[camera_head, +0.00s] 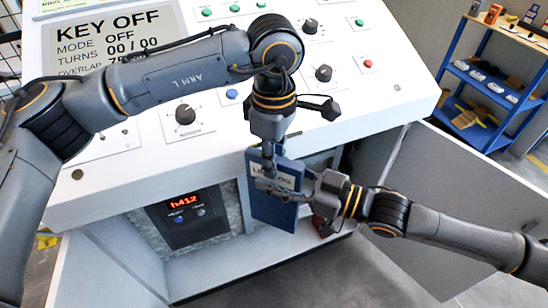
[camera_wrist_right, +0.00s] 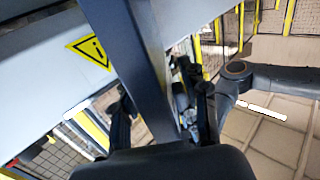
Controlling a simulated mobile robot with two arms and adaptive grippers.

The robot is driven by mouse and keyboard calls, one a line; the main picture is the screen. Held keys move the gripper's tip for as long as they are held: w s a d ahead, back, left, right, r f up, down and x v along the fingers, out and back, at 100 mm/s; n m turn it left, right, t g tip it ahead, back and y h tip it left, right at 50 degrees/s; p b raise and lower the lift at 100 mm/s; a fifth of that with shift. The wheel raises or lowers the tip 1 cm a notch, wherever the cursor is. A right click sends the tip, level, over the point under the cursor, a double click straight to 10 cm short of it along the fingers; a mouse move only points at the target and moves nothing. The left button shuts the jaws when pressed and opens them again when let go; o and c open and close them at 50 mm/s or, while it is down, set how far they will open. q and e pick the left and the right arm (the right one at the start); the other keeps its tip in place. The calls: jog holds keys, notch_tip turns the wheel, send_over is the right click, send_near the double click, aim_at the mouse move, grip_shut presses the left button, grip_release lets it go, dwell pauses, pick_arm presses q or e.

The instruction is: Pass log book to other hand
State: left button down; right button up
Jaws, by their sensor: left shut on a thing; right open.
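The blue log book (camera_head: 270,212), with a pale label partly covered by a gripper finger, hangs upright in front of the console's open cabinet. My left gripper (camera_head: 268,158) comes down from above and is shut on its top edge. My right gripper (camera_head: 287,188) reaches in from the right and is open, with a finger across the front of the book. In the right wrist view the book's dark edge (camera_wrist_right: 140,60) runs down between the spread fingers of my right gripper (camera_wrist_right: 163,115). Whether those fingers touch the book cannot be told.
The white console (camera_head: 400,90) has knobs, buttons and a screen reading KEY OFF. Below is an open cabinet with a black unit showing a red display (camera_head: 183,215). The open grey door (camera_head: 440,190) stands behind my right arm. A blue shelf rack (camera_head: 490,85) is at the far right.

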jog(key=v, duration=1.1)
jog(key=w+d+f+m+t+h, duration=0.1)
jog(key=w+d+f+t+h, duration=0.15)
jog(key=w+f, duration=0.45)
jog(key=w+d+f+m+t+h, duration=0.1)
jog(key=w+d+f+m+h, duration=0.15)
jog(key=w+f, duration=0.55)
jog(key=s+d+f+m+h, duration=0.1)
jog(key=s+d+f+h, duration=0.15)
jog(key=f, duration=0.55)
jog(key=s+d+f+m+h, duration=0.1)
jog(key=d+f+h, duration=0.15)
jog(key=f, duration=0.45)
jog(key=s+d+f+m+h, duration=0.15)
jog(key=d+f, duration=0.25)
jog(key=f, duration=0.4)
jog(key=s+d+f+m+g+h, duration=0.2)
jog(key=s+f+g+h, duration=0.25)
jog(key=s+f, duration=1.1)
jog(key=s+a+f+g, duration=0.1)
jog(key=s+f+g, duration=0.1)
jog(key=s, duration=0.7)
jog(key=s+a+f+g, duration=0.2)
jog(key=s+f, duration=0.3)
jog(key=s, duration=0.4)
jog(key=s+a+f+m+g, duration=0.1)
jog(key=s+f+g, duration=0.1)
jog(key=s, duration=0.7)
jog(key=shift+a+f, duration=0.3)
jog(key=shift+f, duration=0.35)
